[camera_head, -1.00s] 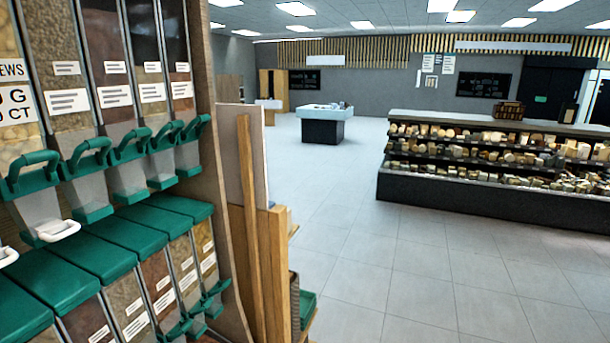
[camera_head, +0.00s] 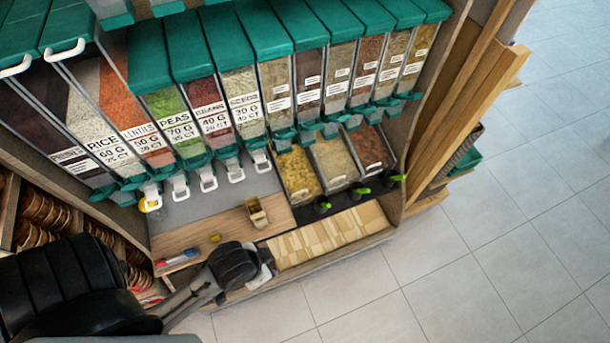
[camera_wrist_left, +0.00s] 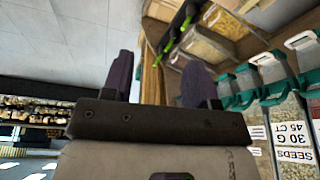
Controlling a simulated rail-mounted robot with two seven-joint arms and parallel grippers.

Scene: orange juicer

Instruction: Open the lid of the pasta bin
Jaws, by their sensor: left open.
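No label reading pasta is legible. Three low bins sit side by side at the base of the dispenser wall in the head view: one with yellow pieces (camera_head: 298,175), one with beige contents (camera_head: 336,160), one with reddish-brown contents (camera_head: 370,149). My left arm comes in from the lower left, its dark wrist left of and below these bins. In the left wrist view my left gripper (camera_wrist_left: 160,85) is open, two dark purple fingers apart with nothing between them. Low bins (camera_wrist_left: 205,45) show beyond it, upper right, apart from the fingers. My right gripper is not in view.
Tall dispensers with green lids (camera_head: 265,30) and handles stand behind the low bins. Black holders with green-handled tools (camera_head: 360,192) line their front. A small wooden box (camera_head: 257,213) stands on the wooden shelf. Open tiled floor (camera_head: 470,260) lies to the right.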

